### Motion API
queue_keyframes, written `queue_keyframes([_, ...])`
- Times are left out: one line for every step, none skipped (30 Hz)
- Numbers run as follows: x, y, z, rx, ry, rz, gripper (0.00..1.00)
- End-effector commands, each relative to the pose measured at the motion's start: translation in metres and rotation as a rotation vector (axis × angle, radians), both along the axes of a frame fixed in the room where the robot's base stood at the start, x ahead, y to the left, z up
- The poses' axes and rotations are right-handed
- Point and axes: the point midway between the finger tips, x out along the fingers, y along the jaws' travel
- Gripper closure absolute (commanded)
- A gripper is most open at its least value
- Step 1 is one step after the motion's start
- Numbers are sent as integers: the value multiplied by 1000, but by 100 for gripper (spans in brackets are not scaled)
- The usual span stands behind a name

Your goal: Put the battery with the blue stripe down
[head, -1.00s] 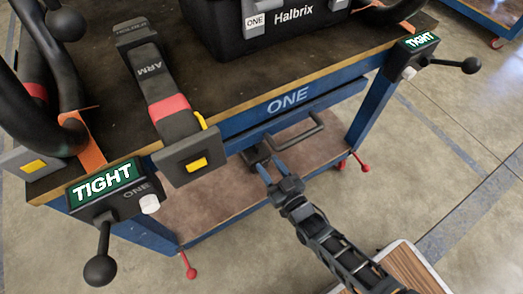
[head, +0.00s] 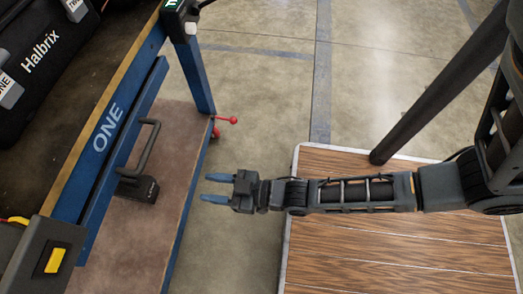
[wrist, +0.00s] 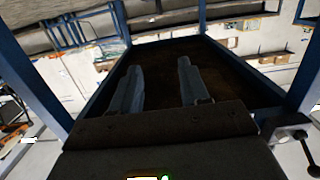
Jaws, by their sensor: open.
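No battery with a blue stripe shows in either view. My gripper (head: 208,188) is open and empty, its blue fingers apart and pointing left toward the blue workbench marked ONE (head: 106,128). It is just right of the bench's lower shelf (head: 178,150) in the head view. In the wrist view my gripper (wrist: 158,85) also has nothing between its fingers, with a dark brown surface between blue posts beyond them.
A black piece with a bar handle (head: 138,188) is at the lower shelf. A grey block with a yellow button (head: 55,260) is at lower left. A black Halbrix case (head: 45,55) stands on the bench. Red levers (head: 227,120) stick out at the shelf corner.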

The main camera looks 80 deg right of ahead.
Motion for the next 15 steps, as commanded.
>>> queue_keyframes([-22, -1, 14, 0, 17, 0, 55])
queue_keyframes([-32, 0, 24, 0, 25, 0, 55])
queue_keyframes([-45, 0, 36, 0, 37, 1, 55])
queue_keyframes([-55, 0, 46, 0, 45, 1, 55])
queue_keyframes([-64, 1, 56, 0, 55, 1, 55])
queue_keyframes([-76, 1, 71, -1, 65, 1, 55])
queue_keyframes([-85, 2, 82, -1, 75, 1, 55])
queue_keyframes([-93, 2, 93, 0, 83, 0, 55])
queue_keyframes([-103, 3, 109, 1, 96, 0, 55])
queue_keyframes([-110, 3, 122, 2, 103, -1, 55])
queue_keyframes([-116, 4, 133, 3, 112, -2, 55])
queue_keyframes([-124, 5, 149, 3, 122, -4, 55])
queue_keyframes([-129, 5, 161, 4, 131, -4, 55])
queue_keyframes([-134, 5, 172, 5, 137, -5, 55])
queue_keyframes([-138, 6, 185, 6, 146, -6, 55])
